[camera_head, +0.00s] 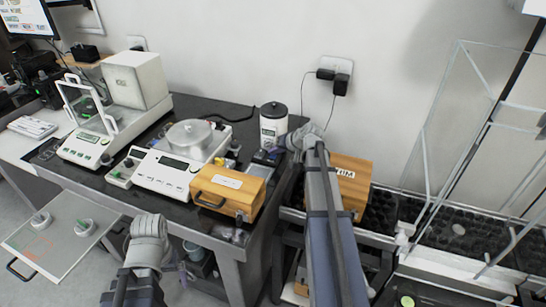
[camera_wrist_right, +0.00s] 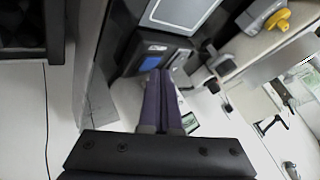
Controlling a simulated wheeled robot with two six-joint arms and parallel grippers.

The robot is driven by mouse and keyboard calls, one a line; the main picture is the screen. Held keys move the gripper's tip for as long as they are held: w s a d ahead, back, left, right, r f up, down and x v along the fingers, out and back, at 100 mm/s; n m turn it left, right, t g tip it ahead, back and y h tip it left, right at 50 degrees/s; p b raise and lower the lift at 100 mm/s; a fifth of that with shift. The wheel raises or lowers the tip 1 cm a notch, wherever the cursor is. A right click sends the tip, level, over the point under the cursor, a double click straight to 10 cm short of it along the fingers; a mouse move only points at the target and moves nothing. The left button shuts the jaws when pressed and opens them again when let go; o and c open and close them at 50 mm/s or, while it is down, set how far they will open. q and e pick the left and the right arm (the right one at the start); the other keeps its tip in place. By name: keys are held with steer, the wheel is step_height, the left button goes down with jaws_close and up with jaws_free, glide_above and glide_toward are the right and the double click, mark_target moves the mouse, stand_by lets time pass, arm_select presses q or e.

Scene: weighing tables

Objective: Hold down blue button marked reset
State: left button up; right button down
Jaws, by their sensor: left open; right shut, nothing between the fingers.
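A small dark box (camera_head: 266,158) with a blue part stands on the black table beside the white canister. In the right wrist view the box shows a pale label and a blue face (camera_wrist_right: 149,63), likely the button; I cannot read any marking. My right gripper (camera_wrist_right: 161,72) is shut and empty, its fingertips right at the blue face. I cannot tell whether they touch or press it. In the head view the right wrist (camera_head: 305,137) hides most of that gripper. My left gripper (camera_head: 187,272) is open and empty, low in front of the table.
A white balance (camera_head: 170,175), a wooden case (camera_head: 228,190) and a white canister (camera_head: 273,128) stand on the black table near the box. Another wooden box (camera_head: 350,178) stands to the right of my right arm. A glass enclosure (camera_head: 480,130) is further right.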

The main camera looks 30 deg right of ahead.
mark_target(275, 158)
steer(key=shift+f+b, duration=0.4)
stand_by(0.3)
steer(key=shift+r, duration=0.1)
stand_by(2.6)
steer(key=shift+r+p, duration=0.75)
steer(key=shift+p, duration=0.1)
step_height(275, 158, up, 5)
steer(key=p, duration=0.5)
steer(key=shift+f, duration=0.1)
